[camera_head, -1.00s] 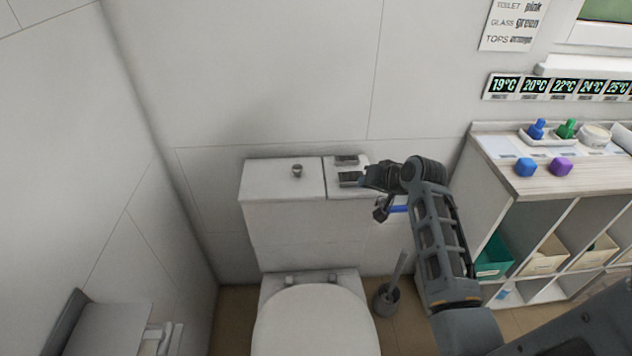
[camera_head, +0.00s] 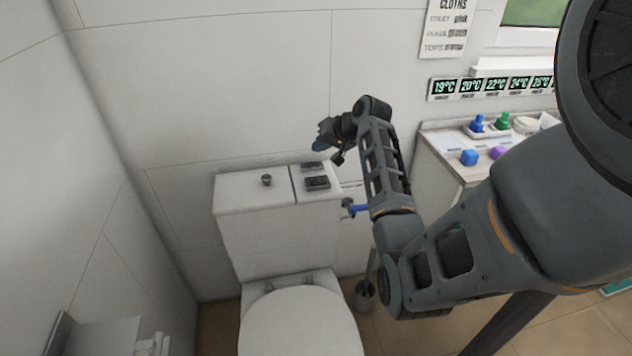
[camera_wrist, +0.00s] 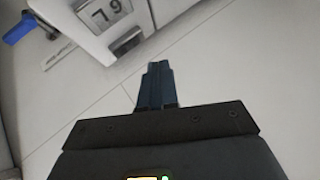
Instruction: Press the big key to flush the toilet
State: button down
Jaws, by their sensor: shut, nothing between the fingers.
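The white toilet tank (camera_head: 262,245) stands against the wall. The right part of its lid has two dark keys: a larger front key (camera_head: 317,182) and a smaller one behind it (camera_head: 312,167). In the wrist view the larger key (camera_wrist: 103,14) is at the top with large dark characters, and the smaller key (camera_wrist: 127,42) is next to it. My gripper (camera_head: 321,145) is shut and empty above the tank, higher than the keys and apart from them. In the wrist view its closed fingertips (camera_wrist: 158,66) appear below the keys against the tiled wall.
A blue valve handle (camera_head: 360,209) is on the wall right of the tank. A shelf unit (camera_head: 448,155) with blocks and bottles stands at the right. The air above the lid is free.

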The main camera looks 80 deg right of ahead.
jog(key=b, duration=0.6)
send_over(316, 179)
jog(key=s, duration=0.2)
jog(key=f, duration=0.6)
jog(key=shift+w+a+f, duration=0.2)
jog(key=shift+a+f, duration=0.05)
jog(key=shift+a, duration=0.15)
jog(key=shift+f, duration=1.15)
jog(key=shift+f+b, duration=0.3)
jog(key=shift+f, duration=0.1)
jog(key=shift+f+b, duration=0.5)
jog(key=shift+f, duration=0.45)
dwell(0.8)
jog(key=shift+r, duration=0.1)
jog(key=shift+r+p, duration=1.25)
jog(key=shift+r, duration=0.15)
notch_tip(316, 179, up, 5)
jog(key=p, duration=0.4)
jog(key=shift+p, duration=0.3)
